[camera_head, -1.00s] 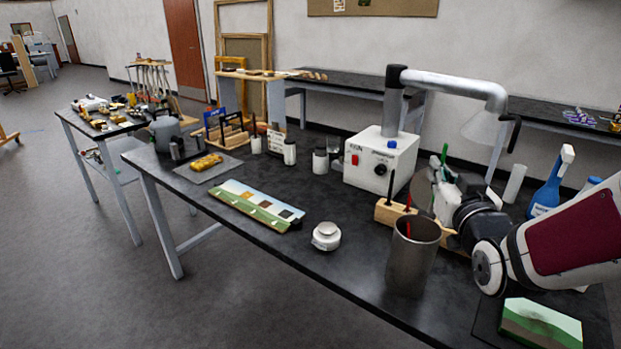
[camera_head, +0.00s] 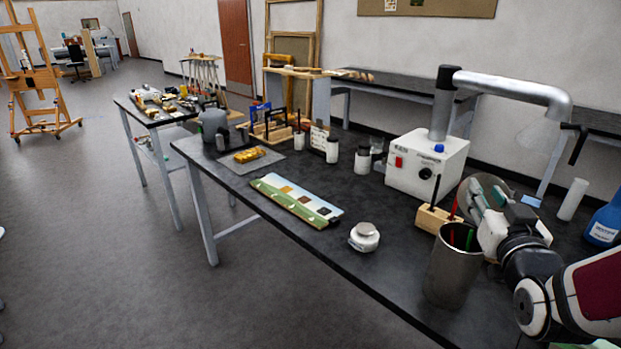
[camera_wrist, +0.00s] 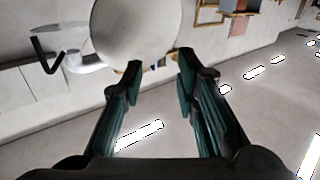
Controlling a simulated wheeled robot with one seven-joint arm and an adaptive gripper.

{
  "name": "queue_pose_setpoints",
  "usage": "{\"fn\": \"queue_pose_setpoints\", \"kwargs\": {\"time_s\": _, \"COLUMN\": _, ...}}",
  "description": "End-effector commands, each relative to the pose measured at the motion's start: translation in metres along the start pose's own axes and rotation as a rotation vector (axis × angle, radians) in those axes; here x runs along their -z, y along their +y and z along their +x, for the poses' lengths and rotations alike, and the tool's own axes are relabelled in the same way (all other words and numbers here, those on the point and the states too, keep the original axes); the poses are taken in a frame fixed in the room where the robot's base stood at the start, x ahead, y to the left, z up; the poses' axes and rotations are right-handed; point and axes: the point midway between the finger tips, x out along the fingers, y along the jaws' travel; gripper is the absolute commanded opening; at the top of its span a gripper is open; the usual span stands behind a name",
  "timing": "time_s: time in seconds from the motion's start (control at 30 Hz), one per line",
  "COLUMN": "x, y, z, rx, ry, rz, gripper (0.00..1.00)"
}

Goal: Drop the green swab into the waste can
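The waste can (camera_head: 452,275) is an open metal cylinder near the table's front edge in the head view. The green swab (camera_head: 469,239) stands inside it, its upper part visible past the rim, beside a red stick (camera_head: 452,237). Their lower ends are hidden by the can wall. My gripper (camera_head: 472,194) is above and behind the can, apart from the swab. In the wrist view my gripper (camera_wrist: 159,68) has its two dark green fingers spread, with nothing between them.
A wooden block (camera_head: 432,219) with upright sticks stands behind the can. A white jar (camera_head: 364,237) and a painted panel (camera_head: 296,201) lie to its left. A white extractor box (camera_head: 427,165) stands behind. A pale round disc (camera_wrist: 137,30) shows beyond the fingers.

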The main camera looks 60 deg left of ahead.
Motion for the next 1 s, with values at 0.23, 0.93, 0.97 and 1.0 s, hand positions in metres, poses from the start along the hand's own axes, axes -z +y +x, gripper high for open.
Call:
{"fn": "queue_pose_setpoints", "kwargs": {"time_s": 0.23, "x": 0.000, "y": 0.000, "z": -0.006, "rx": 0.000, "ry": 0.000, "rz": 0.000, "gripper": 0.28}}
{"fn": "queue_pose_setpoints", "kwargs": {"time_s": 0.93, "x": 0.000, "y": 0.000, "z": -0.116, "rx": 0.000, "ry": 0.000, "rz": 0.000, "gripper": 0.28}}
{"fn": "queue_pose_setpoints", "kwargs": {"time_s": 0.97, "x": 0.000, "y": 0.000, "z": -0.118, "rx": 0.000, "ry": 0.000, "rz": 0.000, "gripper": 0.28}}
{"fn": "queue_pose_setpoints", "kwargs": {"time_s": 1.0, "x": 0.000, "y": 0.000, "z": -0.119, "rx": 0.000, "ry": 0.000, "rz": 0.000, "gripper": 0.28}}
